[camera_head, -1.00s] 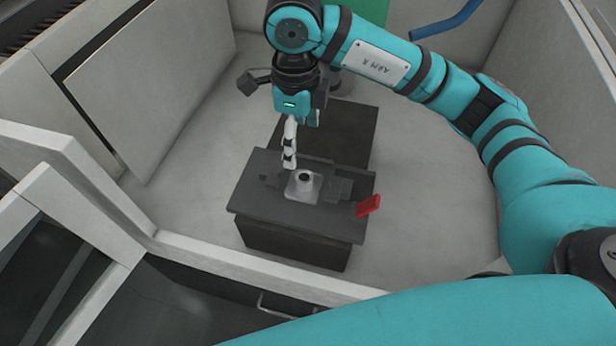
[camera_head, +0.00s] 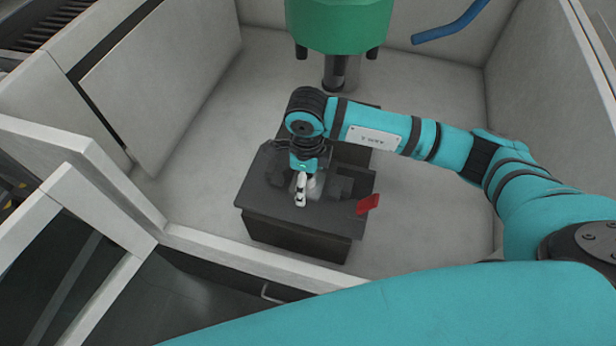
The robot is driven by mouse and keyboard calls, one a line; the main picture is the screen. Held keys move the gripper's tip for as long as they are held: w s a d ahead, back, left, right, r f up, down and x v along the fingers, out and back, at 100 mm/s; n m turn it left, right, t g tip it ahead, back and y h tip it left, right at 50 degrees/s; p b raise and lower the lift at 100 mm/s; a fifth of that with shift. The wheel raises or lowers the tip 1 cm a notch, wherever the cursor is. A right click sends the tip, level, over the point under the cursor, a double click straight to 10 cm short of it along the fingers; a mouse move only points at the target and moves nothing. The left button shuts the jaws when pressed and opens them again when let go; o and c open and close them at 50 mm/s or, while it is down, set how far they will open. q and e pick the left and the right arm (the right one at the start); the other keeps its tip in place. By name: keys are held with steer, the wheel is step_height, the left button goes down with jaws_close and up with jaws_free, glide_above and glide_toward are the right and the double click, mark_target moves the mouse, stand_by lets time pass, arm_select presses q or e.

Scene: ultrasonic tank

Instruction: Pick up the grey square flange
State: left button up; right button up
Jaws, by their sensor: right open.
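The grey square flange (camera_head: 316,187) sits on top of the dark block-like stand (camera_head: 300,220). Only a small pale part of it shows, as my right gripper covers most of it. My right gripper (camera_head: 301,198) points down over the flange, with its pale fingers in front of it. The fingers look open. Whether they touch the flange cannot be told. My left gripper is not in view.
A red handle (camera_head: 368,204) sticks out at the stand's right edge. A dark vise-like block (camera_head: 346,184) is right of the flange. A green machine head (camera_head: 340,25) with a spindle hangs behind. Pale walls (camera_head: 185,75) enclose the stand.

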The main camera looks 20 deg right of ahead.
steer(key=shift+f, duration=0.15)
steer(key=shift+a, duration=0.1)
steer(key=shift+s+f, duration=0.1)
steer(key=shift+s, duration=0.1)
jaws_close()
